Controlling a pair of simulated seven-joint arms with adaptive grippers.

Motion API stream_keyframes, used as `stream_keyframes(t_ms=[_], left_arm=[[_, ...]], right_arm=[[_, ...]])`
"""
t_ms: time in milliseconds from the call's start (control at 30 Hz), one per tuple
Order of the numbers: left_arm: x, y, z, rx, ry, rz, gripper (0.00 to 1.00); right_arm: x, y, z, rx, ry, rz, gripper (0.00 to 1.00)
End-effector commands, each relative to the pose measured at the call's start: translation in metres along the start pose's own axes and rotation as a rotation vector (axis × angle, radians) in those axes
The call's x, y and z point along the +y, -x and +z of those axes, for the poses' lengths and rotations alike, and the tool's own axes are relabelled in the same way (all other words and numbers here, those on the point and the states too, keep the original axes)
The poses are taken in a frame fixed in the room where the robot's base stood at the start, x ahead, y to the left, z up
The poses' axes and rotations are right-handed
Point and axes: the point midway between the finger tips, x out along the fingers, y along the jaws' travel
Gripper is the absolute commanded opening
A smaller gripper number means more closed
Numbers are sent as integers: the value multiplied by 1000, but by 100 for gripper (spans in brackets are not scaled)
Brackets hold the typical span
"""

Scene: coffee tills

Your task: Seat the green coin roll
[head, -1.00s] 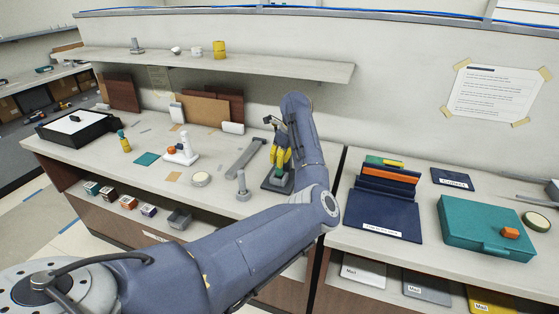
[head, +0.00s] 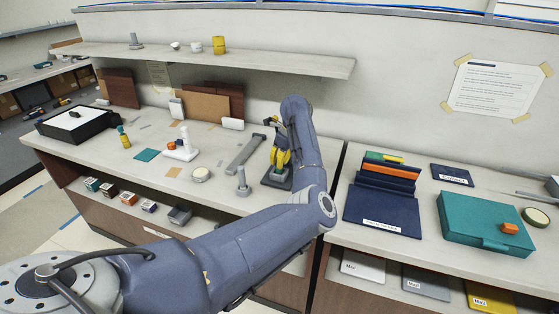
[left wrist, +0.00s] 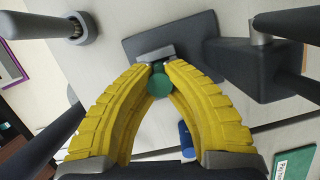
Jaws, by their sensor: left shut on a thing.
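My left gripper (head: 281,158) has curved yellow fingers and is over the dark plate (head: 272,182) near the counter's right edge. In the left wrist view the fingers (left wrist: 159,70) close in on a small green roll (left wrist: 159,84), with its round end facing the camera. It is held between the fingertips. A grey piece (left wrist: 154,53) shows just beyond it. The dark plate (left wrist: 140,45) lies behind the fingertips, with a dark block (left wrist: 270,72) beside it. I cannot tell whether the roll touches the plate. My right gripper is not in view.
A grey post (head: 241,184) stands near the plate, with a long grey bar (head: 245,156) behind. A white stand (head: 180,152) is farther left. Past the counter gap are a navy folder rack (head: 382,213) and a teal case (head: 480,222). A shelf (head: 280,62) runs above.

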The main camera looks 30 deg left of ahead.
Motion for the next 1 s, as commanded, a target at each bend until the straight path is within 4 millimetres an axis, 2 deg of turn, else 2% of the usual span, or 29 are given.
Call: stream_keyframes(t_ms=[433, 800, 833, 1000], left_arm=[[0, -11, -3, -1, 1, 1, 0], [0, -12, -3, 0, 1, 1, 0], [0, -12, -3, 0, 1, 1, 12], [0, -12, -3, 0, 1, 1, 32]], right_arm=[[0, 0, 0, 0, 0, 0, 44], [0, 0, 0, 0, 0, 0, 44], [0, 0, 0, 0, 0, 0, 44], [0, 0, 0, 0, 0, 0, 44]])
